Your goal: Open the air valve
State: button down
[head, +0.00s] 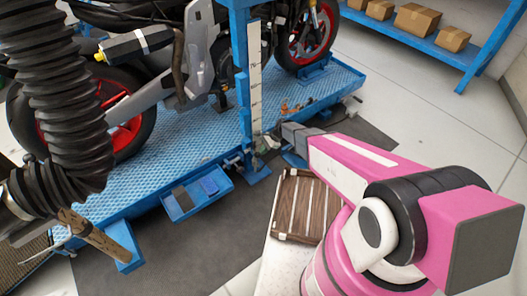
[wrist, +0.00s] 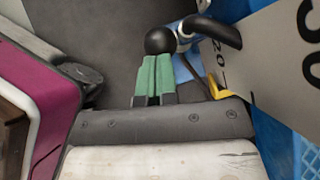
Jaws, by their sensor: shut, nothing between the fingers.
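In the wrist view, my gripper (wrist: 155,62) shows as two green-padded fingers, shut together with nothing between them. A round black knob (wrist: 160,41) is right at the fingertips; I cannot tell whether they touch. To its right are a metal and blue fitting (wrist: 183,34) and a curved black lever (wrist: 216,31), which look like the air valve at the blue post. In the head view, my gripper (head: 268,142) is small beside the foot of the post, and the valve details there are too small to make out.
A white graduated scale (wrist: 285,60) stands close on the right in the wrist view, with a yellow pointer (wrist: 216,88). In the head view, a blue lift platform (head: 190,135) carries a motorcycle (head: 150,75). A wooden crate (head: 297,205) stands below my arm.

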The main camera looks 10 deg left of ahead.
jog(key=d+f+v, duration=0.1)
jog(key=v, duration=1.2)
jog(key=shift+w, duration=0.4)
